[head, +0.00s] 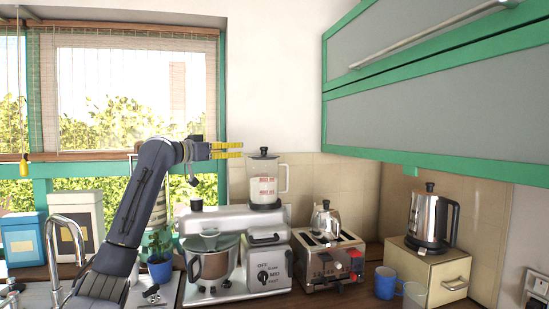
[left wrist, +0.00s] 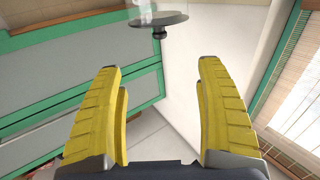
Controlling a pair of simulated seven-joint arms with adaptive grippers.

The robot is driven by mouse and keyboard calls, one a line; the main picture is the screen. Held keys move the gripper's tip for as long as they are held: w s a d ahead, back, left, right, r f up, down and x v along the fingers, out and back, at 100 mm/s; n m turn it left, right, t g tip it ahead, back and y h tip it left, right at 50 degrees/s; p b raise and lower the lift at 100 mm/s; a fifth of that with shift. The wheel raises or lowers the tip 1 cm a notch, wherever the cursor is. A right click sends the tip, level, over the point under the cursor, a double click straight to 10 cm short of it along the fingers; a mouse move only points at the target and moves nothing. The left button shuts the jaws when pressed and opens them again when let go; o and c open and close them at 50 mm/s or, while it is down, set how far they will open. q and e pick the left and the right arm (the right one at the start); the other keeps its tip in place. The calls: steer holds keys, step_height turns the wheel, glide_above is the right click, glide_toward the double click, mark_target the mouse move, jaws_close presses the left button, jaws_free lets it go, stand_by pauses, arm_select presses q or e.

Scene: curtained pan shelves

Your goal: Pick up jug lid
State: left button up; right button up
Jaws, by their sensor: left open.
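The jug lid (head: 263,154) is a dark disc with a small black knob. It sits on top of the clear jug (head: 264,182), which stands on the silver mixer. In the left wrist view the lid (left wrist: 172,19) appears upside down near the top edge, its knob pointing down between the fingers. My left gripper (head: 240,150) has yellow fingers, is open and empty, and points right toward the lid at about knob height. The fingertips are apart from the lid. My right gripper is in neither view.
The mixer (head: 220,222) stands below the gripper. A toaster (head: 328,262) is to its right, and a kettle (head: 428,219) stands on a cream bread box (head: 430,272). Green-edged cupboards (head: 440,120) hang at upper right. A window is behind the arm.

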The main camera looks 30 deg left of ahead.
arm_select(q)
glide_toward(261, 148)
steer(key=w, duration=0.5)
steer(key=shift+w+d+f, duration=0.1)
steer(key=shift+w+d, duration=0.25)
steer(key=shift+w, duration=0.7)
steer(key=shift+w+d+r, duration=0.1)
steer(key=shift+w+d, duration=0.3)
steer(key=shift+w, duration=0.6)
steer(key=shift+w+d+f, duration=0.1)
steer(key=shift+w+d, duration=0.25)
steer(key=shift+w, duration=0.7)
steer(key=shift+c, duration=0.5)
jaws_close()
